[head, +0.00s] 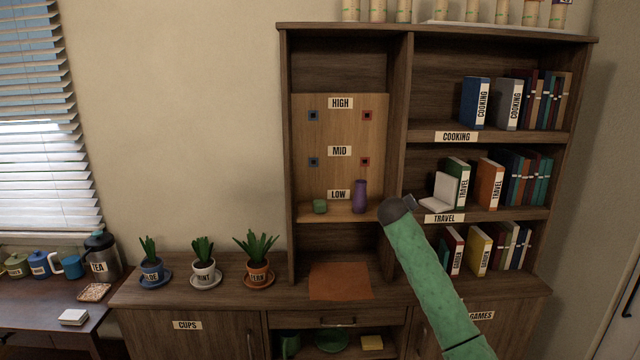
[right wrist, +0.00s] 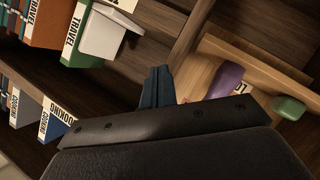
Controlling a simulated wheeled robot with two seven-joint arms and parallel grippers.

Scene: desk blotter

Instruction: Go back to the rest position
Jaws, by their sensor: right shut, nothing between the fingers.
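My right arm, with a green sleeve, reaches up from the lower right in the head view. Its dark wrist end is in front of the bookcase's centre post, and the fingers are hidden there. In the right wrist view my right gripper (right wrist: 157,82) shows its fingers together and empty, pointing into the shelves. A purple vase (head: 360,196) and a small green cup (head: 320,206) stand on the LOW shelf, left of my wrist. They also show in the right wrist view, the vase (right wrist: 225,80) nearer the fingers than the cup (right wrist: 287,107). My left gripper is out of view.
The bookcase's right side holds books, and a white bookend (head: 439,192) stands on the TRAVEL shelf close to my wrist. A reddish-brown blotter (head: 340,281) lies bare on the counter. Potted plants on saucers stand left of it. A side table (head: 40,296) holds mugs and a pot.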

